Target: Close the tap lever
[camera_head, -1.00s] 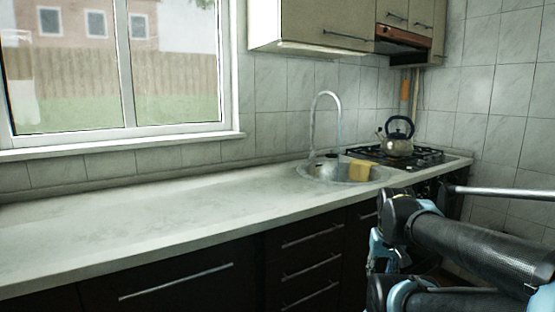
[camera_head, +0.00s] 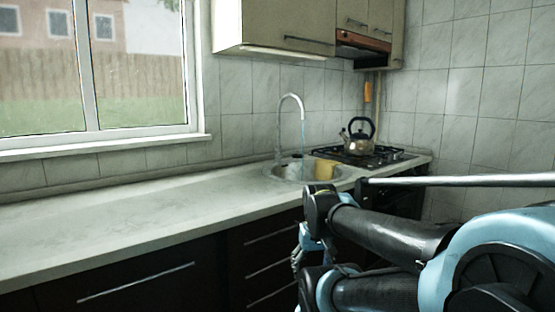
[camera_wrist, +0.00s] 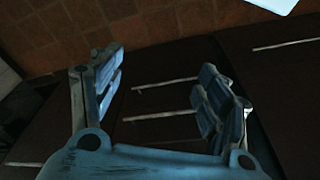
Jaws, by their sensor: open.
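The tap (camera_head: 291,98) is a tall curved metal spout at the back of the sink (camera_head: 278,173). A thin bluish stream runs from its outlet down to the sink. Its lever is too small to make out clearly. My gripper (camera_wrist: 160,95) is open and empty in the wrist view, with its blue fingers wide apart in front of dark drawer fronts. In the head view my gripper (camera_head: 300,250) is partly hidden by my arm, below the counter edge and well apart from the tap.
A kettle (camera_head: 358,140) stands on the stove (camera_head: 385,157) to the right. The counter (camera_head: 130,210) left of the sink is clear. Drawer handles (camera_wrist: 165,82) stick out from the fronts. A cabinet (camera_head: 275,30) hangs above.

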